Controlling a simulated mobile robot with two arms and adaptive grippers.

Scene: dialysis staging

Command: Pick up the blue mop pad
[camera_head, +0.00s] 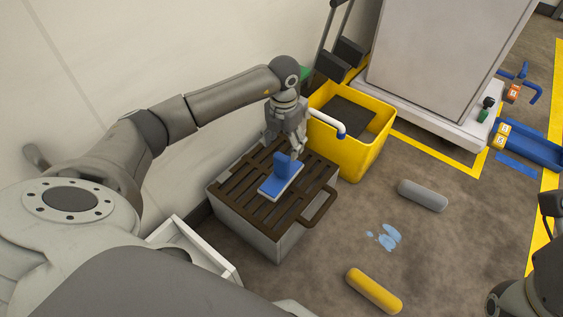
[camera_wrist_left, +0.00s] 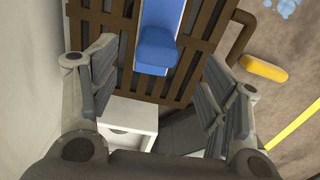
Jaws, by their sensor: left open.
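The blue mop pad (camera_head: 283,177) lies on the brown slatted top of a grey box (camera_head: 245,222). It has a flat blue base with a white edge and an upright blue block on it. My left gripper (camera_head: 287,150) is just above the pad, pointing down, open and empty. In the left wrist view the pad's blue block (camera_wrist_left: 156,50) shows between and beyond the two spread fingers of my left gripper (camera_wrist_left: 160,88). Part of my right arm shows at the lower right edge of the head view, but its fingers are not visible.
A yellow bucket (camera_head: 373,150) stands right behind the slatted box, with a white, blue-tipped handle at its rim. A grey roll (camera_head: 422,195), a yellow roll (camera_head: 374,291) and a blue puddle (camera_head: 386,237) are on the floor. A white open box (camera_head: 218,262) stands near my base.

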